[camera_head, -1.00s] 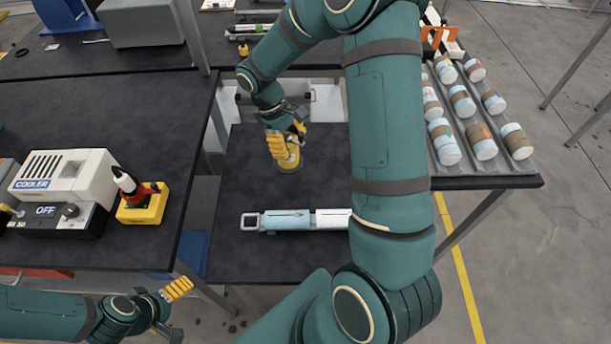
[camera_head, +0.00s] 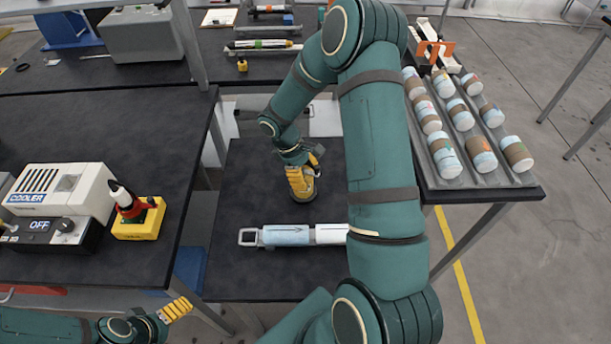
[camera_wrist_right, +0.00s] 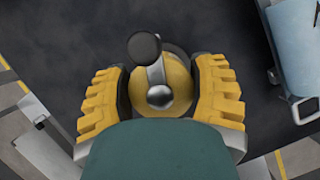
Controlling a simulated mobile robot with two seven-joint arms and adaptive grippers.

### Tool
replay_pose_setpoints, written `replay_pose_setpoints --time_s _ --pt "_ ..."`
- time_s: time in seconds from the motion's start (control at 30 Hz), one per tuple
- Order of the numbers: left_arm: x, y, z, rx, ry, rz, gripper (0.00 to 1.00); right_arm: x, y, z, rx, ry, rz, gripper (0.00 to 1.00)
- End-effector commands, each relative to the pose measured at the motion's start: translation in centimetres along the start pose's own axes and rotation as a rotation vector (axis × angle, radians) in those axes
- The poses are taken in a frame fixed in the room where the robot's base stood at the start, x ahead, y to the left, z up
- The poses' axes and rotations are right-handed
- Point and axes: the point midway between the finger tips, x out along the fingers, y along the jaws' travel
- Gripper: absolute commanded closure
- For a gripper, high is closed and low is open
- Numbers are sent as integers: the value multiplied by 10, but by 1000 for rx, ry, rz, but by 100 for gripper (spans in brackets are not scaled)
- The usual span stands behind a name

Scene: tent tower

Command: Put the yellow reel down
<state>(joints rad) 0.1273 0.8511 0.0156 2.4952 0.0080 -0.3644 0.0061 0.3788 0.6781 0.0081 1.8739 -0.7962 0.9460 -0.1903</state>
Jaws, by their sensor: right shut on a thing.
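The yellow reel (camera_wrist_right: 180,86), with a silver crank and a black knob, sits between the ribbed yellow fingers of my right gripper (camera_wrist_right: 160,95) in the right wrist view. In the head view my right gripper (camera_head: 302,182) points down over the dark low table (camera_head: 240,195), and its fingers mostly hide the reel. The reel is at or close to the table top; I cannot tell whether it touches. My left gripper (camera_head: 176,309) is at the lower left, away from the reel, and its jaw opening is unclear.
A light blue and white tube (camera_head: 287,235) lies on the low table in front of the reel. A tray of several jars (camera_head: 480,152) stands on the right. A cooler (camera_head: 62,190) and a yellow block with a red-and-black tool (camera_head: 138,222) stand on the left table.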

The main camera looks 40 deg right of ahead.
Motion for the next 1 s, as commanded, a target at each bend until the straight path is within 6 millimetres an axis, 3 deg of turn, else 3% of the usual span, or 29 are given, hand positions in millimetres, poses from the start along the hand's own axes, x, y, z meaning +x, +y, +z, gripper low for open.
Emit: replay_pose_setpoints --time_s 0.37,0.4,0.47,0.83,1.0 --pt "3 -1 1 1 -2 0 4 4 0 -3 1 2 2 83" --pt "2 -1 1 1 -3 0 4 5 0 -3 1 2 1 30" --pt "2 -1 1 1 -2 0 4 4 0 -2 0 2 1 9" --pt "0 0 1 0 -1 0 4 2 0 -2 1 2 1 7" --pt "-2 1 -1 -1 2 0 4 -16 1 -2 0 4 5 7"
